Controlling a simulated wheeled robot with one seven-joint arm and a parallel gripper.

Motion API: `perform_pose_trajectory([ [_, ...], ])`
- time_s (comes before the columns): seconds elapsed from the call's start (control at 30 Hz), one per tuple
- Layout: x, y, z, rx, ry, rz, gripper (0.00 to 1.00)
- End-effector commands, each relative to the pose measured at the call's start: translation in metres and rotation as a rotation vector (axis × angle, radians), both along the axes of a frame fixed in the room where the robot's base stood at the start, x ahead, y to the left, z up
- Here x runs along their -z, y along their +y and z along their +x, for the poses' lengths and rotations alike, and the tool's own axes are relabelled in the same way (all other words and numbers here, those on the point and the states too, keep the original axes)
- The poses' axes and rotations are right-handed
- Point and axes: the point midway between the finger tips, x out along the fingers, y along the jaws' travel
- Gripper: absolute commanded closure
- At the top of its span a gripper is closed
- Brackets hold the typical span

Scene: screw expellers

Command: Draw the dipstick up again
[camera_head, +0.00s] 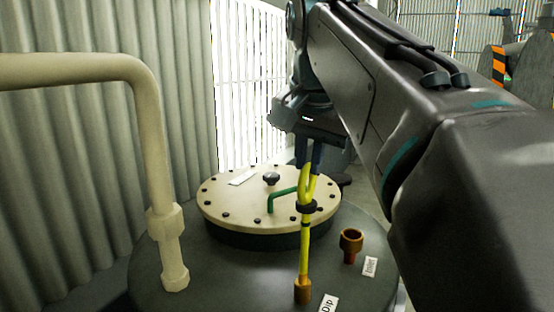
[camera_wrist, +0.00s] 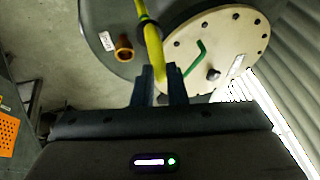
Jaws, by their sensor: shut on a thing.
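The yellow dipstick (camera_head: 305,243) stands upright in the copper-coloured dip tube (camera_head: 303,290) on the dark tank top. Its lower end is hidden in the tube. A black collar (camera_head: 306,206) sits below its looped yellow handle. My gripper (camera_head: 309,168) is shut on the handle's upper part, above the collar. In the wrist view the dipstick (camera_wrist: 153,45) runs from between the fingers (camera_wrist: 159,88) toward the tank, with the dark collar around it.
A cream bolted lid (camera_head: 225,200) with a green handle (camera_head: 271,200) and black knob lies behind the dipstick. An open copper-coloured inlet (camera_head: 351,243) stands to the right. A cream pipe (camera_head: 160,170) rises at the left. Corrugated walls stand behind.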

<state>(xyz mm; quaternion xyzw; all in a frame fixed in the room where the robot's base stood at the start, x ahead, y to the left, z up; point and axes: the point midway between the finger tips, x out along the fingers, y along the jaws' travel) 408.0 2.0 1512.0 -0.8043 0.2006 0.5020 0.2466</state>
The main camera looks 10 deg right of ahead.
Motion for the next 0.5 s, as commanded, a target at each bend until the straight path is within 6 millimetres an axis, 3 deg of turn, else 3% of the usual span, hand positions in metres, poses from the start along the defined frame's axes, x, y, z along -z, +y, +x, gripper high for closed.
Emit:
perform_pose_trajectory([
  [0.1, -0.0114, 0.0003, -0.0014, 0.000, -0.003, 0.003, 1.00],
  [0.5, -0.0127, -0.0028, -0.0018, 0.009, -0.003, 0.002, 1.00],
])
